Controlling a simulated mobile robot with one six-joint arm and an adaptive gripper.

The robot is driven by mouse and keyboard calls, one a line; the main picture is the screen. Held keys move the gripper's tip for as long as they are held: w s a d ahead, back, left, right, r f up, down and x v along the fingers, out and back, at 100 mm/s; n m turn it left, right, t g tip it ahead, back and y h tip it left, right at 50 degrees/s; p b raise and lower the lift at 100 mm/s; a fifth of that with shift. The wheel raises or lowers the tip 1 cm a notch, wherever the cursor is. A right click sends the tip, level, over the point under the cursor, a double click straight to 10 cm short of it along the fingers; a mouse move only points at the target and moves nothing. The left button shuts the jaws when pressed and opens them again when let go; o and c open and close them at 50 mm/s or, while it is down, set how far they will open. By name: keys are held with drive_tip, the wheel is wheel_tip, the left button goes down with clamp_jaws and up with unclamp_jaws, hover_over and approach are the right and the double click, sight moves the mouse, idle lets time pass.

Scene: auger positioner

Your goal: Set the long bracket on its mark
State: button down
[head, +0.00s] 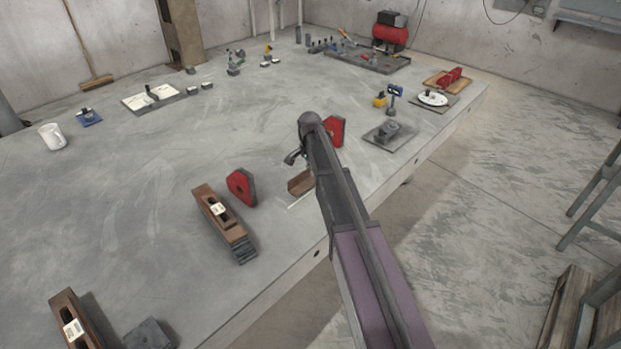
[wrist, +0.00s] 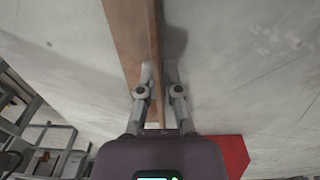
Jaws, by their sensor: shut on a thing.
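The long bracket (wrist: 132,45) is a brown angle piece. In the wrist view it runs up from between the two fingers of my gripper (wrist: 156,88), which are shut on its upright flange. In the head view a short part of the bracket (head: 300,183) shows beside my arm; the rest is hidden behind the arm. A thin white line (head: 300,200) on the table lies along its near side and may be part of the mark. I cannot tell whether the bracket touches the table.
Red blocks stand on either side, one left (head: 240,187) and one right (head: 334,130); red also shows in the wrist view (wrist: 226,152). A brown bar with a white label (head: 222,218) lies left on the grey table (head: 120,200). A grey plate with a fixture (head: 388,135) sits right.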

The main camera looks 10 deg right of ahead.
drive_tip(key=shift+f+b, duration=0.45)
drive_tip(key=shift+f, duration=0.3)
drive_tip(key=shift+f, duration=0.15)
drive_tip(key=c, duration=0.8)
unclamp_jaws()
drive_tip(key=shift+r, duration=0.2)
wheel_tip(320, 180, up, 12)
drive_tip(key=p, duration=1.2)
drive_tip(key=shift+w+a, duration=0.1)
drive_tip(key=s+n, duration=1)
drive_tip(key=s, duration=1.9)
drive_tip(key=shift+s+n, duration=0.15)
drive_tip(key=shift+n, duration=0.25)
